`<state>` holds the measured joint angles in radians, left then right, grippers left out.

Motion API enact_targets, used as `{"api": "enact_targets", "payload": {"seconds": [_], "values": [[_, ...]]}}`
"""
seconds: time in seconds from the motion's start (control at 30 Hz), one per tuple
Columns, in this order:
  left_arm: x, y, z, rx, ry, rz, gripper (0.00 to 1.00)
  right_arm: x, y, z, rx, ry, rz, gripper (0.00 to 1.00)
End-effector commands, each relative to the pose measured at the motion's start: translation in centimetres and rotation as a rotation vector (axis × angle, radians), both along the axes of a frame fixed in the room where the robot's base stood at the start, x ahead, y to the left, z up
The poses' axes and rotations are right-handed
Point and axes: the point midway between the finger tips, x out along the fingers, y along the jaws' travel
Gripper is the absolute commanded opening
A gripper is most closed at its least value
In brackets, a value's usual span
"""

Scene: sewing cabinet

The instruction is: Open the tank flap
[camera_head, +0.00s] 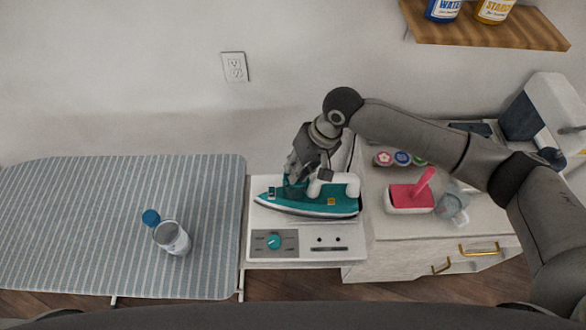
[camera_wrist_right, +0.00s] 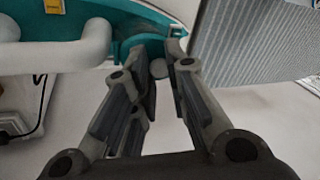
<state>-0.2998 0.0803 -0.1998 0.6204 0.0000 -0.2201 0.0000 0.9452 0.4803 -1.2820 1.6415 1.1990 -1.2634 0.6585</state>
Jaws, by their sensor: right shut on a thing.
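The teal and white iron (camera_head: 325,203) lies on the white base station, its nose to the left and its white handle (camera_head: 346,187) to the right. My right gripper (camera_head: 295,182) is lowered onto the front of the iron. In the right wrist view, the fingers of my right gripper (camera_wrist_right: 160,68) are close together at a teal part of the iron (camera_wrist_right: 125,30). A small pale rounded piece, seemingly the tank flap (camera_wrist_right: 159,68), shows between the fingertips. The fingers hide most of it, so I cannot tell how far it is open. My left gripper is out of view.
The base station (camera_head: 305,243) has a teal knob. A striped ironing board (camera_head: 80,215) at the left holds a grey cup (camera_head: 172,238) with a blue-topped item.

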Motion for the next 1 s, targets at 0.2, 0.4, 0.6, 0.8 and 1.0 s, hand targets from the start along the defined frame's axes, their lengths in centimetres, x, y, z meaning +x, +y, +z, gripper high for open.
{"api": "enact_targets", "payload": {"seconds": [0.2, 0.4, 0.6, 0.8, 1.0], "values": [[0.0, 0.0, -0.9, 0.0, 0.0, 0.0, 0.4, 0.0, -1.4, 0.1, 0.206, 0.002, -0.008, 0.0], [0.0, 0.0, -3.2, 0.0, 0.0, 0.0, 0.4, 0.0, -2.5, -0.1, 0.396, 0.0, -0.007, 0.0], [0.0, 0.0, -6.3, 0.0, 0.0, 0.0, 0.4, 0.1, -3.5, -0.3, 0.571, -0.002, -0.005, 0.0], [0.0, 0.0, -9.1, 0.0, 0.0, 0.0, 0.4, 0.1, -4.2, -0.3, 0.7, -0.002, -0.003, 0.0], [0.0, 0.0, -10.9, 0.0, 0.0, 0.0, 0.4, 0.1, -4.7, -0.1, 0.788, -0.003, -0.002, 0.0]]}}
